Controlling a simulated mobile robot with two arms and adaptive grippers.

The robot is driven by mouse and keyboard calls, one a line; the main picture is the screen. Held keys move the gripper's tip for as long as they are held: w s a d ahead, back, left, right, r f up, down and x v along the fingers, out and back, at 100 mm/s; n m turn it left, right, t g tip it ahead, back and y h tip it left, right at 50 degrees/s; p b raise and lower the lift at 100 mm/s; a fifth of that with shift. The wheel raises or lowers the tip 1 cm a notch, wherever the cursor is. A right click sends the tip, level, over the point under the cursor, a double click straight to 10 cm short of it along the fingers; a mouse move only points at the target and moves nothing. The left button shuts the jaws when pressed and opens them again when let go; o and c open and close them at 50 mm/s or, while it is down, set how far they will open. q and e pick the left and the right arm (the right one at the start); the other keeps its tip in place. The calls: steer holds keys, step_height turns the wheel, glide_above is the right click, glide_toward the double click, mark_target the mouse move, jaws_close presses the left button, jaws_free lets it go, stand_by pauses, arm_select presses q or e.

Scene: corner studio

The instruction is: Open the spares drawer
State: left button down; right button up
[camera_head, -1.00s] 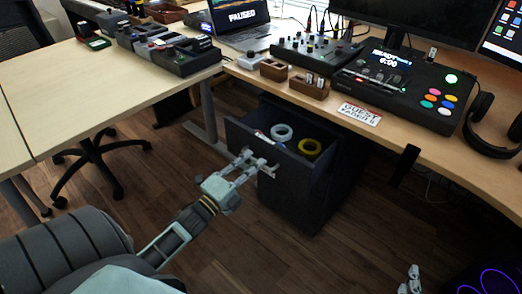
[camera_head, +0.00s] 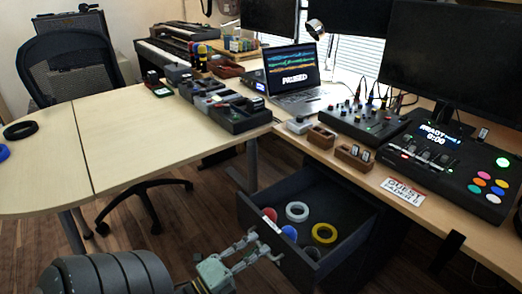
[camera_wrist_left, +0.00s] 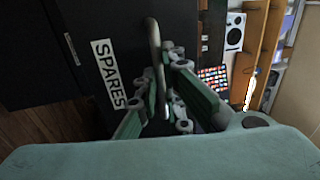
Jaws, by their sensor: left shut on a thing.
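The dark spares drawer (camera_head: 345,208) stands pulled well out under the desk, its inside showing. In it lie a white ring (camera_head: 297,211), a yellow ring (camera_head: 324,234), and red and blue items near its front. In the left wrist view the drawer's front carries a white SPARES label (camera_wrist_left: 108,74) and a metal bar handle (camera_wrist_left: 155,62). My left gripper (camera_head: 264,243) is at the drawer's front, shut on the handle; its fingers (camera_wrist_left: 163,88) lie either side of the bar. My right gripper is out of view.
The desk above holds a laptop (camera_head: 298,88), a mixer (camera_head: 365,121), a button console (camera_head: 450,165) and small wooden boxes. A second table (camera_head: 120,140) stands at the left, with a chair (camera_head: 70,62) behind it. Wood floor shows between.

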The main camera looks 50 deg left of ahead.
arm_select(q)
steer(key=shift+s+f, duration=0.15)
steer(key=shift+f, duration=0.1)
steer(key=c, duration=2)
jaws_free()
steer(key=shift+o, duration=0.5)
steer(key=shift+r, duration=0.1)
steer(key=d+v, duration=0.1)
steer(key=v, duration=1.1)
steer(key=shift+a, duration=0.45)
steer(key=shift+r, duration=0.1)
